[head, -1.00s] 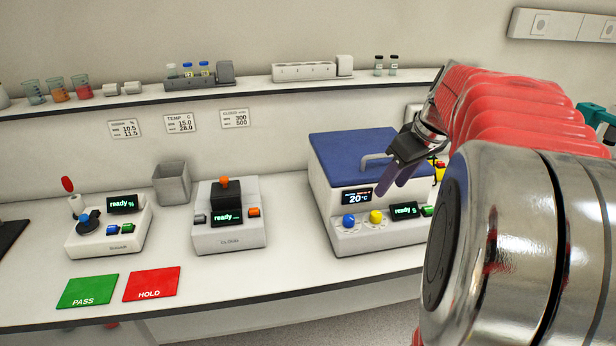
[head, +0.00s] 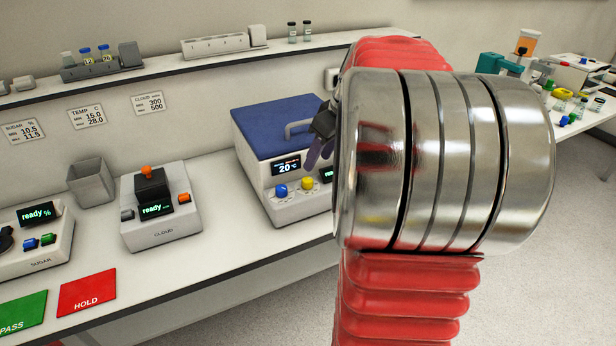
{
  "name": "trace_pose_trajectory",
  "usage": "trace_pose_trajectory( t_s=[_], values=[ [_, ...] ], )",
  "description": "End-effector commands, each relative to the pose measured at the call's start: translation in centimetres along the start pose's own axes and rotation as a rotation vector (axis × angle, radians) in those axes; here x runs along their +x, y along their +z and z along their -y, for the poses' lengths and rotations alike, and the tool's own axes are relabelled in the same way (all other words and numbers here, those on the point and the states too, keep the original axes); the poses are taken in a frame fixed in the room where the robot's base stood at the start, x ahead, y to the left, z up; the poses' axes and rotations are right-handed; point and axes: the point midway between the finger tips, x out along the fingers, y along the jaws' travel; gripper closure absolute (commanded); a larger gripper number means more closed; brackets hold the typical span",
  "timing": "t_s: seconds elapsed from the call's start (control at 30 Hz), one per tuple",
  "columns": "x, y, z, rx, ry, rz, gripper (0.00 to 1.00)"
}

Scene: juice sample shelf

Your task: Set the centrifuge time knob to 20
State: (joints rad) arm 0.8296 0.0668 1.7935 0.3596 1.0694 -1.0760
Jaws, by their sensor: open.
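The centrifuge (head: 262,174) is a white box with a blue lid and a grey lid handle, standing on the bench at the middle of the head view. Its display (head: 287,167) reads 20 °C. A blue knob (head: 281,190) and a yellow knob (head: 307,183) sit on its sloped front panel; which one is the time knob I cannot tell. A small green readout at the panel's right is mostly hidden by my arm. My gripper (head: 318,152) is open, its dark fingers pointing down in front of the centrifuge's right side, above the yellow knob and apart from it. Its wrist is partly hidden.
The cloud meter (head: 160,222) and a grey bin (head: 91,183) stand left of the centrifuge. The sugar meter (head: 52,250), green PASS pad (head: 20,314) and red HOLD pad (head: 87,293) are farther left. A shelf with vial racks runs above. Another table (head: 590,118) stands at right.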

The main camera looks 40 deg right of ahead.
Motion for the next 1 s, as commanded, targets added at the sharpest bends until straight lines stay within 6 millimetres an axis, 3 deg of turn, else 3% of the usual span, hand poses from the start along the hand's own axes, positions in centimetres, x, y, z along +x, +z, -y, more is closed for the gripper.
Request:
trace_pose_trajectory(
  t_s=[0.5,0.7,1.0],
  values=[
    [7.8,0.0,0.0,0.001,-0.001,0.001,0.58],
    [8.9,0.0,0.0,0.000,0.001,0.000,0.58],
    [9.0,0.0,0.0,0.000,0.001,0.000,0.60]
  ],
)
